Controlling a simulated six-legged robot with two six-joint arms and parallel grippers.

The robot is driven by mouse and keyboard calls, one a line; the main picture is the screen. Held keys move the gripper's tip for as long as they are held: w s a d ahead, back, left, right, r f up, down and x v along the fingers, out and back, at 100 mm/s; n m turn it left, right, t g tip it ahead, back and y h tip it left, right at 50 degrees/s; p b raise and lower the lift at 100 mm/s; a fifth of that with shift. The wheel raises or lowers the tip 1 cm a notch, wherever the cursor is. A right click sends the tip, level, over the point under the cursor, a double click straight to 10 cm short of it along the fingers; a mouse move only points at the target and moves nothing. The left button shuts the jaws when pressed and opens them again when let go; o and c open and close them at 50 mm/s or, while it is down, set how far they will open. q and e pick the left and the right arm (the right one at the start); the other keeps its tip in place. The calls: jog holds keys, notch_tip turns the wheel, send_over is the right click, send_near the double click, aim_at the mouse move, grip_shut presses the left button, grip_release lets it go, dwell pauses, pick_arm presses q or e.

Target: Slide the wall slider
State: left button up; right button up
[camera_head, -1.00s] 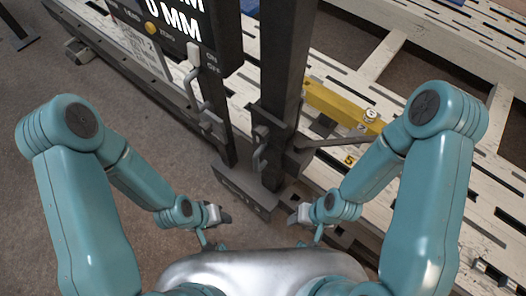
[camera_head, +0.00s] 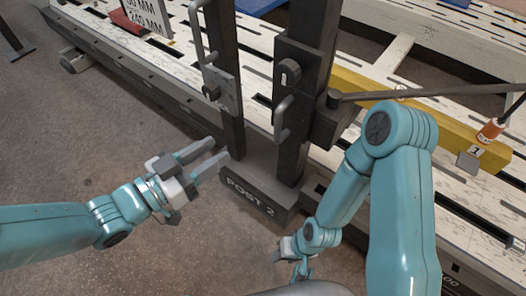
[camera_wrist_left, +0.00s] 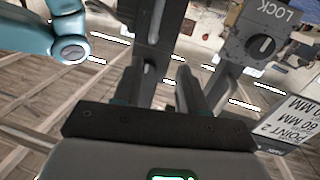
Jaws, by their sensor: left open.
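Two dark upright posts stand on the bench. The right post (camera_head: 305,40) carries a block with a grey U-shaped handle (camera_head: 283,118) and a knob (camera_head: 290,70). The left upright (camera_head: 225,45) has a long handle (camera_head: 196,30) and a knobbed plate (camera_head: 226,92). I cannot tell which part is the wall slider. My left gripper (camera_head: 220,151) is open and empty, low beside the left upright and apart from both handles. In the left wrist view, its spread fingers (camera_wrist_left: 160,88) point towards a dark post. My right gripper (camera_head: 283,250) is low in front; its jaws are unclear.
The "POST 2" base block (camera_head: 252,200) lies right of my left gripper. A long grey rod (camera_head: 430,93) extends right over a yellow beam (camera_head: 440,130) with an orange bottle (camera_head: 490,131). A LOCK plate (camera_wrist_left: 265,30) shows in the wrist view. The floor at lower left is clear.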

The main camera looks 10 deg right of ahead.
aim_at(276, 122)
pick_arm(q)
jog(key=shift+m, duration=0.4)
jog(key=b+x, duration=0.1)
jog(key=x, duration=0.4)
jog(key=b+x, duration=0.2)
jog(key=x, duration=0.4)
jog(key=s+f+b+x, duration=0.1)
jog(key=b+x, duration=0.1)
jog(key=x, duration=0.4)
jog(key=shift+d, duration=0.35)
pick_arm(e)
notch_tip(276, 122, down, 7)
pick_arm(q)
grip_shut()
notch_tip(276, 122, up, 17)
jog(key=p, duration=1.3)
pick_arm(e)
notch_tip(276, 122, up, 13)
